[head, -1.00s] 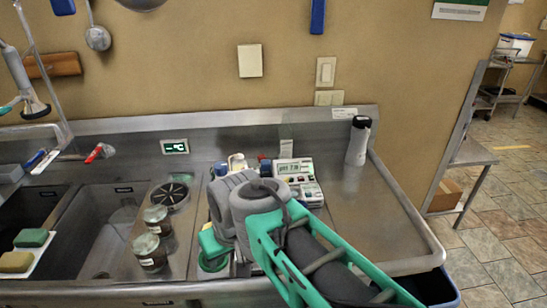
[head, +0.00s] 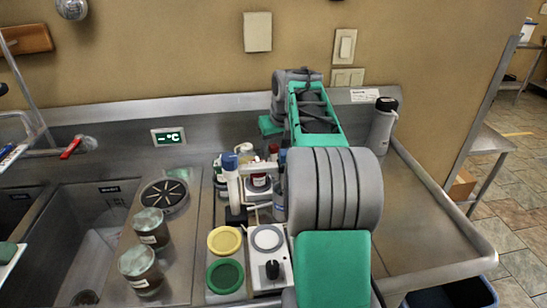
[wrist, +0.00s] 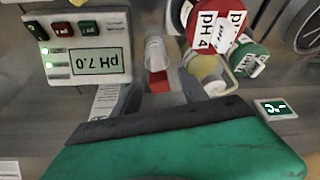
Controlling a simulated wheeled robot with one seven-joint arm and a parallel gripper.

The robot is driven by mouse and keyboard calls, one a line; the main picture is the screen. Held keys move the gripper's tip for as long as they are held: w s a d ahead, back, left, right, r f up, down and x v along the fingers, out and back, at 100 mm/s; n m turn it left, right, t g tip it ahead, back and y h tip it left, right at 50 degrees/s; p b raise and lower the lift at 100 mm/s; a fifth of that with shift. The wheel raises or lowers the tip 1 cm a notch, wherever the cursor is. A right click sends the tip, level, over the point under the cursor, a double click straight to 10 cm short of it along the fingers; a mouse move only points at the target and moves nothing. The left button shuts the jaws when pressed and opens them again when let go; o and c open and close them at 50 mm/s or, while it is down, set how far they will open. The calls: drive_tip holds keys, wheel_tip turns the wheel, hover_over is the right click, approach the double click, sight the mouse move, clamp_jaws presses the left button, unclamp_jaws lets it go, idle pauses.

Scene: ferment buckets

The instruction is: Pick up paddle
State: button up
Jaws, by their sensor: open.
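I cannot make out a paddle in the head or wrist view. My gripper (wrist: 160,88) is open over the back of the counter, with its two dark fingers apart. In the wrist view a clear piece with a red end (wrist: 157,70) shows between the fingers; I cannot tell whether they touch it. A pH meter reading 7.0 (wrist: 88,62) is left of the fingers. A red-capped pH 4 bottle (wrist: 205,22) and a green-capped bottle (wrist: 250,55) are on the right. In the head view my arm hides the fingers.
A steel sink lies left, with two lidded jars (head: 152,228) (head: 140,268) beside it. A white stirrer (head: 268,250) and yellow (head: 224,240) and green (head: 225,276) round items sit in front. A blue-capped white piece (head: 231,180) stands behind. A grey flask (head: 382,125) stands back right; the right counter is clear.

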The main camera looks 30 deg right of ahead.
drive_tip(key=shift+x, duration=0.85)
clamp_jaws()
